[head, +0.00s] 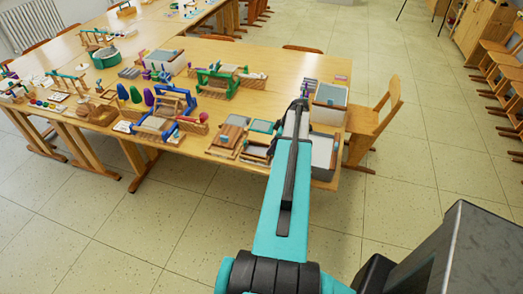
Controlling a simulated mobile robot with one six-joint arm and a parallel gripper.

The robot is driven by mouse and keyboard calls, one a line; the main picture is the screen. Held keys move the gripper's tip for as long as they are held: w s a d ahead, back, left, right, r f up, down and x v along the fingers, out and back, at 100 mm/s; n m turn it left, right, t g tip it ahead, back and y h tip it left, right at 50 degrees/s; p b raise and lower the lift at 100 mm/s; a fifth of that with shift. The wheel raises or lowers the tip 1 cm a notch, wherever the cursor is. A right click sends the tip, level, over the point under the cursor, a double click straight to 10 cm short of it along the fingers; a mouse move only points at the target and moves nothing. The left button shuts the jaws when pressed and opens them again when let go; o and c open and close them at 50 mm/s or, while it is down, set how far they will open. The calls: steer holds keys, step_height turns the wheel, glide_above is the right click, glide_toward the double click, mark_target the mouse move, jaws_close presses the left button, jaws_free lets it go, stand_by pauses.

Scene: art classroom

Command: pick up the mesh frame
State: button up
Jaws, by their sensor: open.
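Several small flat frames lie close together near the right end of the wooden table. One is a wood-edged frame with a grey panel (223,141), and another has a greenish panel (262,127). My gripper (298,104) is above the right end of the table, right of these frames, and seen from behind. It is open, and I see nothing held in it.
Grey-topped bins (330,95) and (323,152) stand at the table's right end beside my arm. A wooden chair (374,124) stands close on the right. Bare tabletop (265,75) shows at the back.

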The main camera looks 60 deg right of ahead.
stand_by(0.5)
jaws_close()
steer(key=shift+r+b, duration=1.95)
steer(key=shift+r, duration=3.05)
steer(key=shift+w, duration=0.1)
